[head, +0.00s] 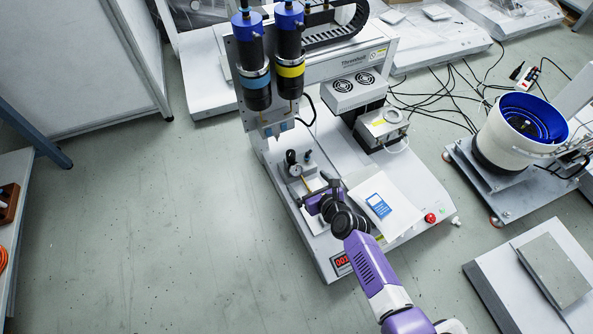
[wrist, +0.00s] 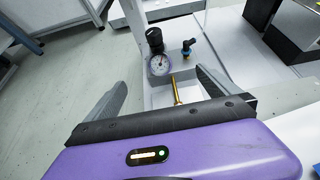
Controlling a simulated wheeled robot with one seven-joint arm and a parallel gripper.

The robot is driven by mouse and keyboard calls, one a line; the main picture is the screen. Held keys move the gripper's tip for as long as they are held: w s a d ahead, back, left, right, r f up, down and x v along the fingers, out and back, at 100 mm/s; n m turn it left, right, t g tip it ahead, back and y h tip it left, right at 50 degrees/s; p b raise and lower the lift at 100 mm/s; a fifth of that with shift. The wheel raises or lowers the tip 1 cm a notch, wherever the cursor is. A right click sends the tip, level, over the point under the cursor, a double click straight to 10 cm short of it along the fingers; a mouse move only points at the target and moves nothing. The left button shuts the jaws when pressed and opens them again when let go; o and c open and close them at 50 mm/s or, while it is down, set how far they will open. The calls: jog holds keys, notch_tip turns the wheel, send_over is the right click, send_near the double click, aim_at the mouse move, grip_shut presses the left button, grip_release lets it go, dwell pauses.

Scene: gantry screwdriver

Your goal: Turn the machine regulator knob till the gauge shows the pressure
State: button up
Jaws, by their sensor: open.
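The regulator knob (head: 291,156) is a small black cap on the machine's base plate. It also shows in the wrist view (wrist: 154,38), upright above the gauge. The round white-faced pressure gauge (wrist: 158,65) sits just below the knob and also shows in the head view (head: 296,170). Its needle and numbers are too small to read surely. My gripper (head: 319,190) is open and empty over the machine's front. In the wrist view its two grey fingers (wrist: 162,78) point toward the regulator, one to either side, with the knob beyond the tips and apart from them.
A brass rod (wrist: 176,90) stands between the fingers, below the gauge. A black fitting with a blue part (wrist: 187,46) is right of the gauge. Two screwdriver heads (head: 270,60) hang above. A red button (head: 430,218) and red display (head: 342,261) are on the base. The left floor is clear.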

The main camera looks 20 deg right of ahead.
dwell(0.3)
jog(key=s+d+r+n+t+h+p, duration=0.1)
jog(key=s+d+r+n+p, duration=0.15)
jog(key=s+r+n, duration=0.4)
jog(key=s+d+r+n+t+h+p, duration=0.1)
jog(key=s+r+n+p, duration=0.2)
jog(key=s+r+n, duration=0.4)
jog(key=s+a+r+n, duration=0.2)
jog(key=s+r+n, duration=0.9)
jog(key=s, duration=0.3)
jog(key=s+a+r+n, duration=0.2)
jog(key=s+r+n, duration=0.8)
jog(key=s+r, duration=0.3)
notch_tip(320, 180, up, 28)
jog(key=p, duration=3)
jog(key=shift+s+a+r+t+y, duration=0.15)
jog(key=shift+s+t+y, duration=0.15)
jog(key=shift+s+y, duration=0.15)
